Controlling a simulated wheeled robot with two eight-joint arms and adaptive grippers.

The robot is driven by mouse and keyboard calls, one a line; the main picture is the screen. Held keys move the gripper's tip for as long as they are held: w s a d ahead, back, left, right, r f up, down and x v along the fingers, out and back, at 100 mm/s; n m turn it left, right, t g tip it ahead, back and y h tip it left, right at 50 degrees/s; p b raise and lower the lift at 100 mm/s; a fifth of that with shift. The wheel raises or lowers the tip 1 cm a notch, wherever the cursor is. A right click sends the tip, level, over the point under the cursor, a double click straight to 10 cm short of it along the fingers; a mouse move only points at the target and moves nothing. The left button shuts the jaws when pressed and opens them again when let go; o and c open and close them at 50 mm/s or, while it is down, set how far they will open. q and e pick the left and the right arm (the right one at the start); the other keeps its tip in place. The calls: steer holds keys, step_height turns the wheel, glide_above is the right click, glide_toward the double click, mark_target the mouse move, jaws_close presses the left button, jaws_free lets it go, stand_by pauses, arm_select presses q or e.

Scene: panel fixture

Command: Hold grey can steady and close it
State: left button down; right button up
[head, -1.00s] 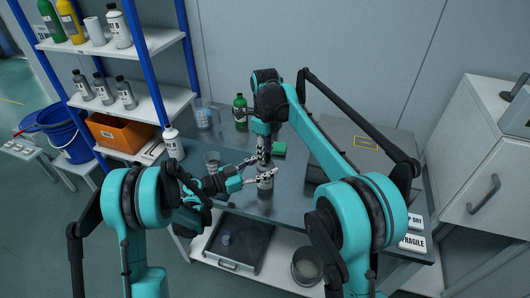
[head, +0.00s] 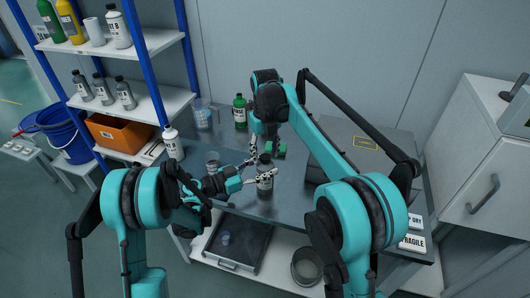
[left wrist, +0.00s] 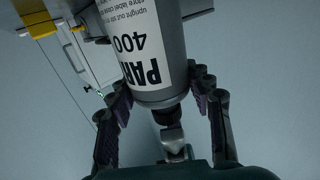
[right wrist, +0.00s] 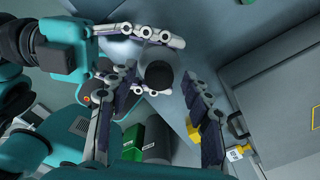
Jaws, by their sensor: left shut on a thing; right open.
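The grey can (head: 265,184) stands upright on the dark bench top in the head view, with a dark cap (head: 265,160) on top. My left gripper (head: 260,179) is shut around the can's body from the left. In the left wrist view its fingers flank the can's white label (left wrist: 133,40). My right gripper (head: 262,147) points down, open and empty, just above and behind the cap. In the right wrist view the round cap (right wrist: 160,75) lies between its spread fingers, apart from them. Whether the cap is tight cannot be told.
A large grey case (head: 350,145) takes up the right of the bench.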

steer(key=shift+r, duration=2.25)
steer(key=shift+c, duration=0.5)
